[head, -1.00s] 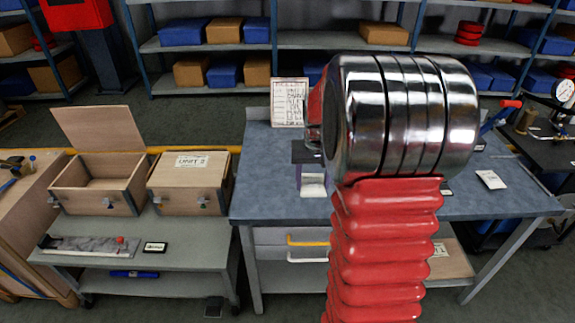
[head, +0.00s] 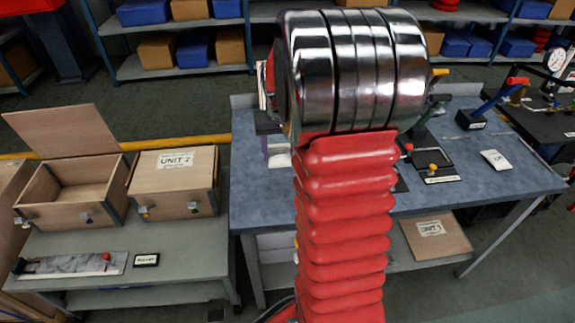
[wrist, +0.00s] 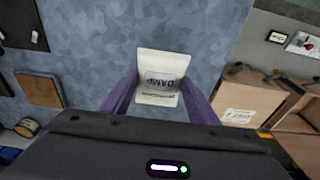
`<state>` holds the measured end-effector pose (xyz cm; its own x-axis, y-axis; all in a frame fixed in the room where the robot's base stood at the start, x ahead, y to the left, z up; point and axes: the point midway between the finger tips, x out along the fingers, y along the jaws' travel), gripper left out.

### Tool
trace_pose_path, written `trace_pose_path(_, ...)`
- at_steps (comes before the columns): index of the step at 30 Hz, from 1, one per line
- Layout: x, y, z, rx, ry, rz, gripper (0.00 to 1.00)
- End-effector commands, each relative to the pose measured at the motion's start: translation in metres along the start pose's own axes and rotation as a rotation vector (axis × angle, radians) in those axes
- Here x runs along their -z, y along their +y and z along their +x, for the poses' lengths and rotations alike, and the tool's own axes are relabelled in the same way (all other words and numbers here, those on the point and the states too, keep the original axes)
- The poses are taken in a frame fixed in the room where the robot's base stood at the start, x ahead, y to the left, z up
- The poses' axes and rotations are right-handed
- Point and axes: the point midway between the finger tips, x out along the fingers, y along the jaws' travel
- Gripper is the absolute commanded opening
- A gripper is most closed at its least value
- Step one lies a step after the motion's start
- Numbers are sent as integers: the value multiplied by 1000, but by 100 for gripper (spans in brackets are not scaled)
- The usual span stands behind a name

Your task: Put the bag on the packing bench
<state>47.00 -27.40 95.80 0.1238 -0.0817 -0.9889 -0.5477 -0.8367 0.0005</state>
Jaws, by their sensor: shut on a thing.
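My gripper (wrist: 150,96) has purple fingers shut on a pale bag (wrist: 163,65) with a "DAMP" print. In the head view the bag (head: 279,158) shows as a small white patch left of my arm, over the blue-grey benchtop (head: 255,190). The bag looks held above that top; the gap is hard to judge. A lower grey bench (head: 190,252) stands to the left with an open wooden box (head: 75,202) and a closed "UNIT 2" box (head: 175,185). No label readable here tells which is the packing bench. My arm hides much of the blue-grey bench.
Shelves stand behind.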

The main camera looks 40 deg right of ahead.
Motion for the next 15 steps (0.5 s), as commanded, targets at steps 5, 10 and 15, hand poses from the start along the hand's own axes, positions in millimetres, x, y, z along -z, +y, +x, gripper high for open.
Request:
trace_pose_path(5,0,7,0,-2,0,14,30)
trace_pose_path(10,-3,9,13,-3,-3,18,30)
trace_pose_path(15,-7,10,40,-3,-4,19,30)
